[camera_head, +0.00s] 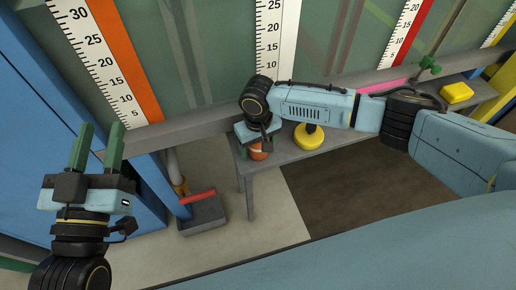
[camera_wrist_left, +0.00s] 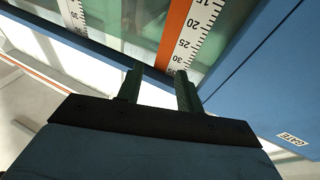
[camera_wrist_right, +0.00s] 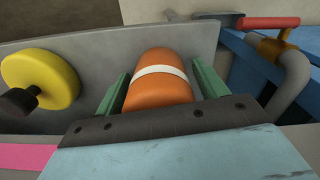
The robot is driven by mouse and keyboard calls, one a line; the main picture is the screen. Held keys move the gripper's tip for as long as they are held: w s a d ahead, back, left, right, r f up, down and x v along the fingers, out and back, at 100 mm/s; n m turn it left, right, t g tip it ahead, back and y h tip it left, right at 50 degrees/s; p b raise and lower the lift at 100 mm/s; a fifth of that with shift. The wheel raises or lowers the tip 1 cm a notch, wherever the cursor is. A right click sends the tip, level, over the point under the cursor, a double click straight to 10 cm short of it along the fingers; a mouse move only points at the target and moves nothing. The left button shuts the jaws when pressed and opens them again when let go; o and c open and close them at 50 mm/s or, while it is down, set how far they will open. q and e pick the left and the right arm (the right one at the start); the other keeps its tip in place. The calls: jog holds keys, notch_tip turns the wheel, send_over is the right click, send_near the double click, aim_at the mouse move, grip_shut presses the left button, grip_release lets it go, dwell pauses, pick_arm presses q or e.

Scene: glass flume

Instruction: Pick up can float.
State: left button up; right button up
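The can float, an orange rounded can with a white band (camera_wrist_right: 160,88), is at the grey bench's left end in the head view (camera_head: 257,152), partly hidden by my right gripper. My right gripper (camera_wrist_right: 162,72) is right over it, with one green finger on each side. The fingers look open, with narrow gaps to the can; contact is hard to judge. My left gripper (camera_head: 97,148) is open and empty at the left, in front of the glass flume. Its two green fingers also show apart in the left wrist view (camera_wrist_left: 160,85).
A yellow round float with a dark knob (camera_head: 308,137) stands on the grey bench (camera_head: 345,138) right of the can. A yellow block (camera_head: 457,92) is further right. The flume's rail (camera_head: 190,128) runs behind the bench.

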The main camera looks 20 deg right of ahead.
jog(key=c, duration=0.9)
jog(key=shift+r, duration=0.1)
